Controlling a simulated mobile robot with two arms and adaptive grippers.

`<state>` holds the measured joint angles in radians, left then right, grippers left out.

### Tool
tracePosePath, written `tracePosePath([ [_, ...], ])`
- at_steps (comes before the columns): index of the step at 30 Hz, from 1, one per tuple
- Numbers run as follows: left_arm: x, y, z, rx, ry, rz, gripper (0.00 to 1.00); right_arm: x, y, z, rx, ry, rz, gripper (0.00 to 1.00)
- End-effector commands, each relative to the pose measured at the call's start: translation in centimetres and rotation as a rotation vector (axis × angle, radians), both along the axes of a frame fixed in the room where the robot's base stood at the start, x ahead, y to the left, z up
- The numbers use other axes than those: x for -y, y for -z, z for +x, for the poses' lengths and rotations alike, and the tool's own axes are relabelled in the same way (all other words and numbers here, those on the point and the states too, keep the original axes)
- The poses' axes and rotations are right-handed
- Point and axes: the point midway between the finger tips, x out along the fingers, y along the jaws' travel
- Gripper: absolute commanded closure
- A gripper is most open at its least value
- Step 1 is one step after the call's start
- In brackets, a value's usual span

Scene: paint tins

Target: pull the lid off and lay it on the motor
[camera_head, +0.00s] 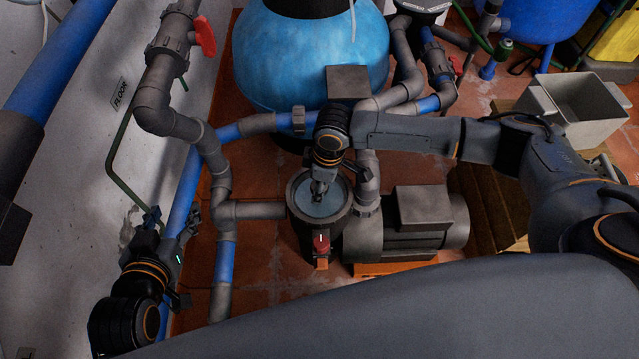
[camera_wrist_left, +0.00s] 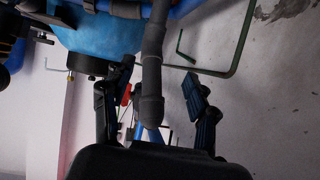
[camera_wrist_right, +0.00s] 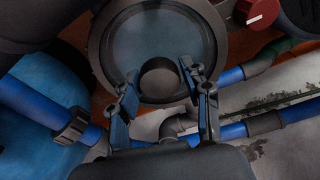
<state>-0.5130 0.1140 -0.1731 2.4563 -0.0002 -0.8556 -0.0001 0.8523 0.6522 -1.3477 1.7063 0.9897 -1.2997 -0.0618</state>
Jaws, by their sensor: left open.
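The lid (camera_head: 332,205) is a clear, bluish round disc on top of the dark pump pot. It also shows in the right wrist view (camera_wrist_right: 125,40), with a dark round knob (camera_wrist_right: 160,78) on it. My right gripper (camera_head: 319,189) points down just over the lid. In the right wrist view its open fingers (camera_wrist_right: 165,92) stand apart near the knob; I cannot tell whether they touch it. The grey motor (camera_head: 456,222), with a box on top (camera_head: 424,205), lies right of the pot. My left gripper (camera_head: 173,217) is open and empty by the blue wall pipe.
A red knob (camera_head: 321,243) sits on the pot's front. Grey and blue pipes (camera_head: 224,258) run left of the pot. A large blue tank (camera_head: 300,60) stands behind. A grey open bin (camera_head: 570,105) is at the back right. Tiled floor shows between them.

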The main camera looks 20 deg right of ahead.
Motion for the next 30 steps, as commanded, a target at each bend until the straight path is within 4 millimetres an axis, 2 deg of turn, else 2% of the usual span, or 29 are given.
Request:
tracePosePath([
  [1,0.0,0.0,0.0,-0.001,0.000,0.000,0.42,0.0,0.0,0.0,0.000,0.000,0.000,0.70],
  [5,0.0,0.0,0.0,-0.001,0.000,0.000,0.42,0.0,0.0,0.0,0.000,0.000,0.000,0.96],
  [6,0.0,0.0,0.0,-0.001,0.000,0.000,0.42,0.0,0.0,0.0,0.000,0.000,0.000,0.62],
  [11,0.0,0.0,0.0,-0.002,0.000,0.000,0.42,0.0,0.0,0.0,0.000,0.000,0.000,0.95],
  [12,0.0,0.0,0.0,-0.002,0.000,0.000,0.42,0.0,0.0,0.0,0.000,0.000,0.000,0.98],
  [30,-0.6,1.3,-1.1,-0.092,-0.009,0.021,0.42,0.0,-0.4,0.0,0.000,0.000,0.001,0.98],
])
